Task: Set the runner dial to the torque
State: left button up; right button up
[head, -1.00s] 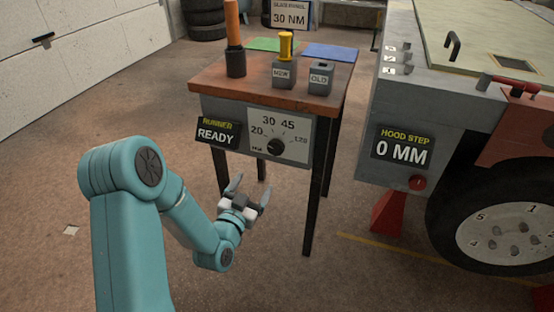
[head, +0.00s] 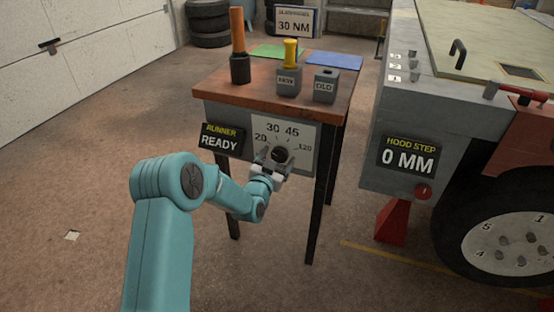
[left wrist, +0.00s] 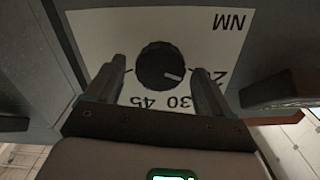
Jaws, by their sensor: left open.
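The runner dial is a round black knob (head: 279,154) on a pale scale plate (head: 303,134) marked 20, 30, 45 and 120. The plate is on the front of the small bench. In the left wrist view the knob (left wrist: 160,64) appears upside down, its white mark pointing towards the 20. My left gripper (head: 277,159) is open at the dial, one finger on each side of the knob. I cannot tell if the fingers touch it. A sign (head: 293,24) at the back reads 30 NM. My right gripper is out of view.
A runner display (head: 220,139) reading READY is left of the dial. An orange-handled tool (head: 238,45) and NEW (head: 288,83) and OLD (head: 325,87) holders stand on the bench top (head: 222,92). A grey car body (head: 385,165) stands to the right.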

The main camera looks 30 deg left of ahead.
pick_arm(q)
jog(key=c, duration=1.1)
jog(key=shift+o, duration=0.2)
jog(key=shift+f, duration=0.1)
